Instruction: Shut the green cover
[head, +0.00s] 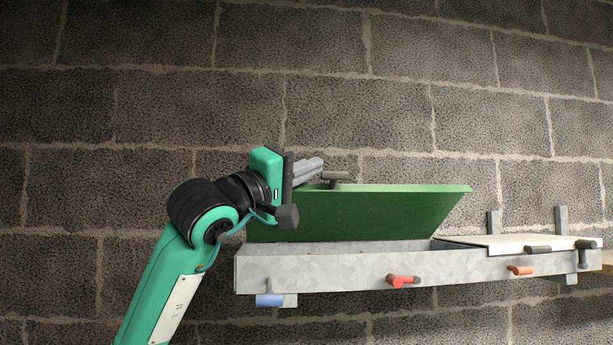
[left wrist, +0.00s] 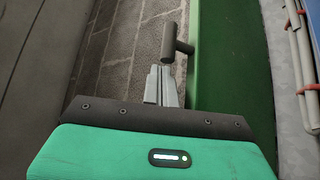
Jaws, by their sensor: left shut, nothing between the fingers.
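The green cover (head: 370,212) stands tilted open above the left part of a grey metal trough (head: 360,270). A dark handle (head: 337,176) sticks out at its upper edge. In the left wrist view the green cover (left wrist: 230,70) runs along the right side, and its handle (left wrist: 176,45) is just beyond the fingers. My left gripper (head: 318,164) is shut and empty, with its fingertips close to the handle at the cover's top edge. I cannot tell whether they touch. It also shows in the left wrist view (left wrist: 163,80). My right gripper is in neither view.
A white cover (head: 500,243) lies flat over the right part of the trough. Red (head: 403,281), orange (head: 520,270) and blue (head: 269,300) handles stick out along the front. A grey block wall (head: 330,100) stands behind.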

